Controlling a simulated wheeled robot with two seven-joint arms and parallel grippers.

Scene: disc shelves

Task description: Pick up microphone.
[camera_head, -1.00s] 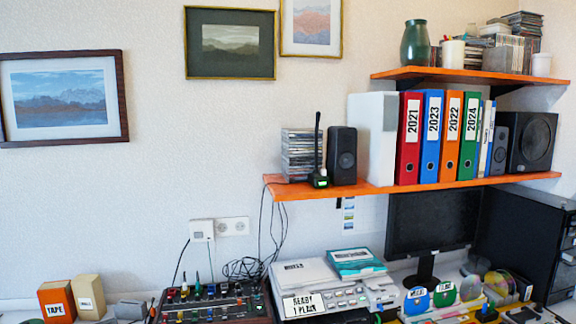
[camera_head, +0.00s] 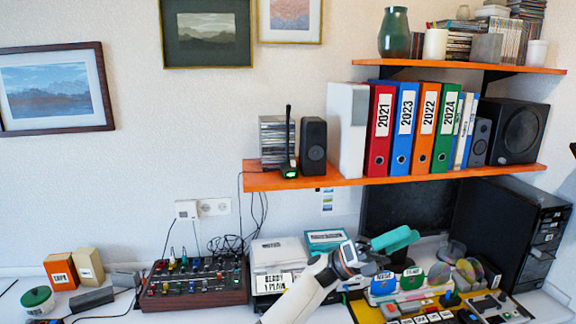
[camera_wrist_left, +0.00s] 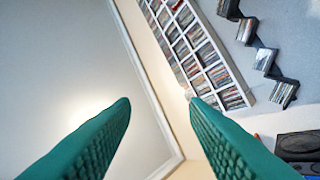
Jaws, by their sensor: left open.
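The microphone (camera_head: 289,146) is a thin black upright stem on a small base with a green light. It stands on the left part of the lower orange shelf (camera_head: 225,181), in front of a stack of disc cases (camera_head: 272,138) and left of a small black speaker (camera_head: 313,146). My left gripper (camera_head: 396,239), with teal fingers, is below the shelf and right of the microphone, over the desk. In the left wrist view its fingers (camera_wrist_left: 160,106) are apart with nothing between them. The microphone is not in that view. My right gripper is not in view.
A white box (camera_head: 347,130) and several binders (camera_head: 405,128) fill the shelf farther right. A dark monitor (camera_head: 405,208) stands behind my gripper. A mixer (camera_head: 196,280) sits on the desk. The wall left of the shelf is clear. Cables hang below the shelf.

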